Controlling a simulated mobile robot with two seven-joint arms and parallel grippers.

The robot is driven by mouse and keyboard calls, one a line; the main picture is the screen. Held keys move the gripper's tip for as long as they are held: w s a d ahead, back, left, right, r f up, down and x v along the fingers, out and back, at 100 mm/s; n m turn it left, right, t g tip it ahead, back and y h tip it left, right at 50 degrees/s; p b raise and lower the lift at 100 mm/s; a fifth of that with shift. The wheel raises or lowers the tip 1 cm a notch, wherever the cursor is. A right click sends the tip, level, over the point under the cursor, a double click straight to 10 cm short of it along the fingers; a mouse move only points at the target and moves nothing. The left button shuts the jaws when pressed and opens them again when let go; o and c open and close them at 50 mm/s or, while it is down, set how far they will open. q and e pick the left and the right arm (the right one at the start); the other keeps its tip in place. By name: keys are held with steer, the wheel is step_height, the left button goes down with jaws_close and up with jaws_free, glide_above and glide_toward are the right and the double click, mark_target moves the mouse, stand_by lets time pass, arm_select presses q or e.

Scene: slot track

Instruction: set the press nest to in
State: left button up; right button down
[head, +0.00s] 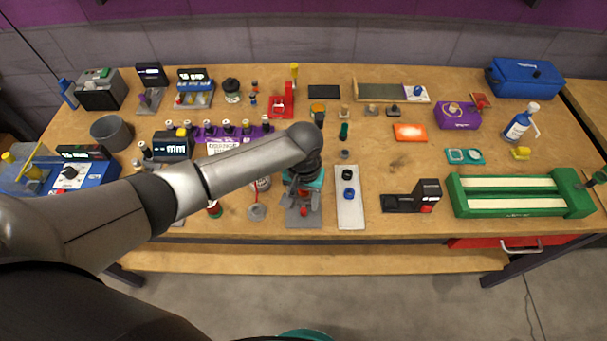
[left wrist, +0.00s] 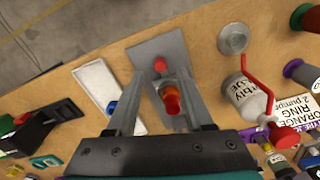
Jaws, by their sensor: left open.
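A small fixture with a flat grey base plate (head: 304,221) stands near the table's front edge, mostly covered by my left gripper (head: 303,196); I take it for the press, but its nest is hard to make out. In the left wrist view its grey plate (left wrist: 157,45) carries a red knob (left wrist: 160,65) and an orange-red upright part (left wrist: 171,98). My left gripper (left wrist: 160,76) is open above it, with a finger on either side of these parts. Contact cannot be told.
A white plate with a blue knob (head: 349,194) lies just right of the fixture. A black device (head: 415,197) and a green frame (head: 520,210) are farther right.

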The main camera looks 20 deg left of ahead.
mark_target(303, 210)
arm_select(q)
step_height(303, 210, up, 11)
steer(key=p, duration=0.1)
steer(key=shift+r, duration=0.15)
